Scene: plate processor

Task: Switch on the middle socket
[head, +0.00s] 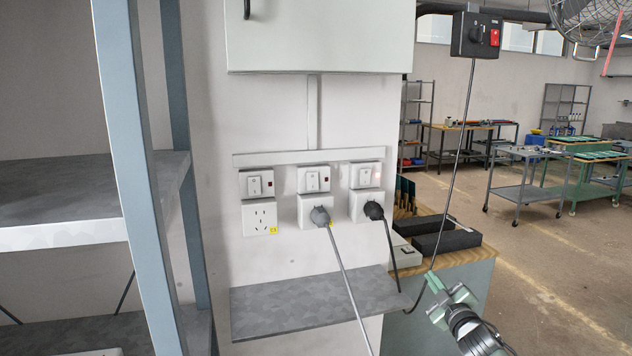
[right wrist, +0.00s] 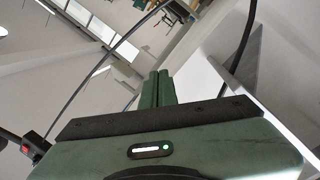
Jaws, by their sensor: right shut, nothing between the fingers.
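The middle socket (head: 312,209) is on the wall with a grey plug in it, and its cable runs down past the shelf. Its switch (head: 312,181) is right above it, and the small indicator beside the switch looks dark. The left socket (head: 259,217) is empty, with a switch (head: 254,185) above it. The right socket (head: 364,206) holds a black plug, and the indicator by its switch (head: 363,177) glows red. My right gripper (head: 440,289) is shut and empty, low and to the right of the sockets. Its closed fingers (right wrist: 158,88) show in the right wrist view. My left gripper is not in view.
A narrow metal shelf (head: 300,305) sticks out below the sockets. A metal cabinet (head: 320,35) hangs above. A grey rack post (head: 135,150) stands at left. Black cables hang near my right gripper. A wooden-topped bench (head: 465,257) stands behind it.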

